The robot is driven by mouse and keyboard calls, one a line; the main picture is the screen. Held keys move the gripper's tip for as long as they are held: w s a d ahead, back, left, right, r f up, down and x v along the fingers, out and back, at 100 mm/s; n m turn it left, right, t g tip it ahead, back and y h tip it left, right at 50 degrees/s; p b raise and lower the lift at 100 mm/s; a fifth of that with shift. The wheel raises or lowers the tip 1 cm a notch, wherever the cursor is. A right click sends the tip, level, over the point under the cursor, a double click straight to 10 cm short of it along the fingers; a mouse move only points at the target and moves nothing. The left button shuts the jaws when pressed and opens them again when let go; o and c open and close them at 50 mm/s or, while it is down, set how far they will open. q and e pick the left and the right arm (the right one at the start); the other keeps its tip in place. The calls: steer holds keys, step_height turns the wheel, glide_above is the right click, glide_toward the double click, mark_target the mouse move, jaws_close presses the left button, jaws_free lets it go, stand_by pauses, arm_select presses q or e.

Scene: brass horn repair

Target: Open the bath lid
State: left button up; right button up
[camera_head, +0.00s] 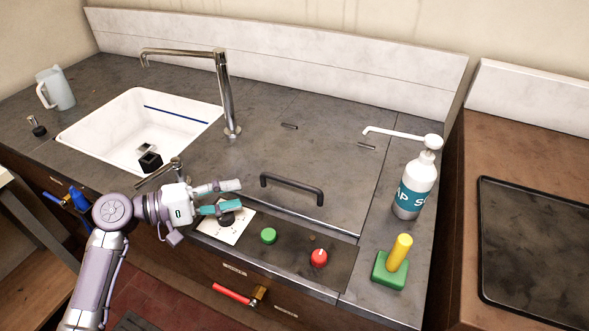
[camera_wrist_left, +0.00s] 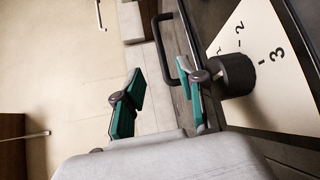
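The bath lid (camera_head: 300,150) is a flat dark grey panel in the worktop. It lies shut and flush, with two small hinges (camera_head: 289,126) at its back. Its black bar handle (camera_head: 291,204) stands up near the front edge; it also shows in the wrist view (camera_wrist_left: 157,47). My left gripper (camera_head: 240,196) is open and empty, left of the handle and apart from it. Its teal-padded fingers show in the wrist view (camera_wrist_left: 165,92), one beside a black knob (camera_wrist_left: 237,74); I cannot tell if they touch. My right gripper is not in view.
The knob sits on a white numbered plate (camera_head: 240,235). A green button (camera_head: 269,236) and red knob (camera_head: 319,258) are on the front panel. A white sink (camera_head: 95,125) and tap (camera_head: 225,95) are left. A soap bottle (camera_head: 416,185) and green block (camera_head: 389,271) stand right.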

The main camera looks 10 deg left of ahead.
mark_target(289, 184)
arm_select(q)
steer(key=shift+w, duration=0.25)
steer(key=shift+w+d, duration=0.3)
steer(key=shift+d, duration=0.05)
steer(key=p+x, duration=0.2)
steer(key=x, duration=0.9)
steer(key=shift+w+d+p, duration=0.1)
steer(key=shift+d+p, duration=0.2)
steer(key=shift+d, duration=0.05)
steer(key=shift+w+d+f, duration=0.2)
steer(key=shift+w+d, duration=0.1)
steer(key=shift+d, duration=0.25)
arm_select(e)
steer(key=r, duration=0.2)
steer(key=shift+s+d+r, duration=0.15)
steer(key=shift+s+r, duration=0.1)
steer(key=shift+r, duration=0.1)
arm_select(q)
jaws_close()
